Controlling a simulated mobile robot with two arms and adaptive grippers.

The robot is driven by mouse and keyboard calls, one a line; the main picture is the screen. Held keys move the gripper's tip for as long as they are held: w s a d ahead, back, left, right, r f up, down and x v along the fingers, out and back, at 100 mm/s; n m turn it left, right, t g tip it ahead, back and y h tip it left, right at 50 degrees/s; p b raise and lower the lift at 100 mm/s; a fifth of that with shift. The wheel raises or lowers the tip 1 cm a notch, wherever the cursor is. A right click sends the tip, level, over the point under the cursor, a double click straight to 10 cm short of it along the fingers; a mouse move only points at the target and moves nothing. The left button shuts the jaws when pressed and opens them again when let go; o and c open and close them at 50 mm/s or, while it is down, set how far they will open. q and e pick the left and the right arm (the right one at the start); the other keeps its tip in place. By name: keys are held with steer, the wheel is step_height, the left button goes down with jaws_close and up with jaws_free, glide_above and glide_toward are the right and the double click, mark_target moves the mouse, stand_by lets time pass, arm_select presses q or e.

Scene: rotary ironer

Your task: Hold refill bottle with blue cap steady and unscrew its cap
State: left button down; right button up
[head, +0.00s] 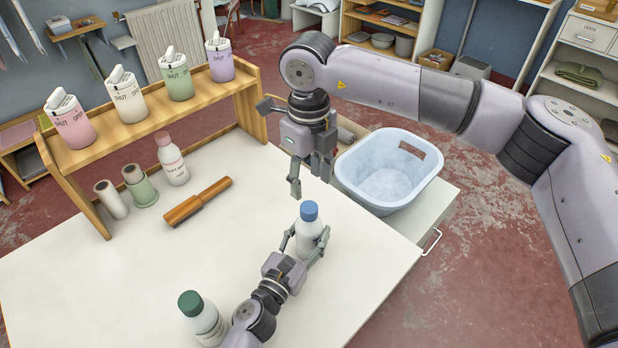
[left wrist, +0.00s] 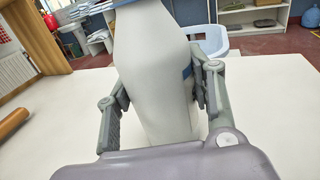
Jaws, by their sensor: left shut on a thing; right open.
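The refill bottle with blue cap (head: 309,229) stands upright on the white table, its blue cap (head: 309,210) on top. My left gripper (head: 305,250) is shut around the bottle's body from the near side. In the left wrist view the white bottle (left wrist: 155,75) fills the middle between the two fingers, and its top is cut off by the frame edge. My right gripper (head: 308,188) is open and points down, above and behind the blue cap, apart from it and holding nothing.
A bottle with a green cap (head: 203,318) stands near my left arm. A bottle with a pink cap (head: 172,160), two rolls and a wooden-handled tool (head: 197,202) are at left. A shelf (head: 150,125) bears several dispensers. A blue basket (head: 388,172) stands beyond the table's right edge.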

mark_target(309, 207)
steer(key=m, duration=0.5)
steer(key=shift+m, duration=0.4)
steer(key=m, duration=0.5)
steer(key=shift+m, duration=0.4)
steer(key=m, duration=1.1)
steer(key=shift+f, duration=4.05)
